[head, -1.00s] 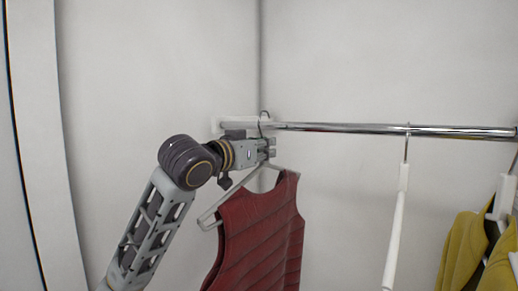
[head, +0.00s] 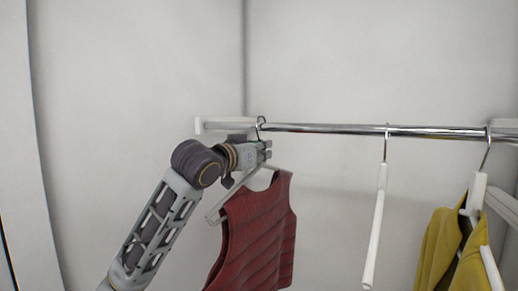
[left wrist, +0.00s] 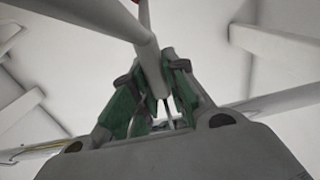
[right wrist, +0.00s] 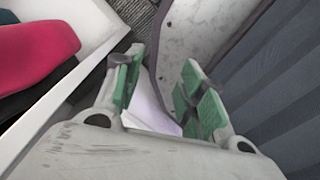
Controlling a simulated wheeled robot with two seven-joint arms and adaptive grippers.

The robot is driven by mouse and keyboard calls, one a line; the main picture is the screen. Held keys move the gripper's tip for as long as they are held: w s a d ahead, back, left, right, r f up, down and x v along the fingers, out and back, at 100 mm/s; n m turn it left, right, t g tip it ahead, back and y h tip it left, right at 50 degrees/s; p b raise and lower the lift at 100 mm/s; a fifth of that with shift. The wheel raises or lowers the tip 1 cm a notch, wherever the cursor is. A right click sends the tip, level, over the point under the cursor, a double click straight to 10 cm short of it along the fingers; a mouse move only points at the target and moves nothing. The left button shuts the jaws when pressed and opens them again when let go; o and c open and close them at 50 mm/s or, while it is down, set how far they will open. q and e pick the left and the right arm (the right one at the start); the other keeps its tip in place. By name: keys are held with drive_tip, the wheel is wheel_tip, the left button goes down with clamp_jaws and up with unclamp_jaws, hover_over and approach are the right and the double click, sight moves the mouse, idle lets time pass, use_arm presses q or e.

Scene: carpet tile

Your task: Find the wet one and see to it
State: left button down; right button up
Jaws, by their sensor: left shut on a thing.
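A dark red quilted sleeveless vest (head: 250,235) hangs on a pale grey hanger (head: 215,213) below the chrome rail (head: 340,131), near its left end. My left gripper (head: 265,150) is shut on this hanger's upper part, just under the rail. In the left wrist view its green-padded fingers close around the hanger (left wrist: 148,60). The hook overlaps the rail; I cannot tell whether it bears on it. A yellow garment (head: 438,250) hangs at the right edge, partly cut off. I cannot tell any wetness. My right gripper (right wrist: 160,82) is open, with its fingers apart.
A bare white hanger (head: 376,222) hangs mid-rail. The rail between it and the vest is free. In the right wrist view, pink-red cloth (right wrist: 35,52) lies over darker cloth inside a white edge, and a ribbed dark panel (right wrist: 285,80) stands on the right.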

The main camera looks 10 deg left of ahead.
use_arm(q)
drive_tip(key=shift+f, duration=0.4)
drive_tip(key=c, duration=1.3)
unclamp_jaws()
drive_tip(key=shift+c, duration=0.2)
drive_tip(key=shift+f, duration=0.15)
drive_tip(key=shift+v, duration=6.05)
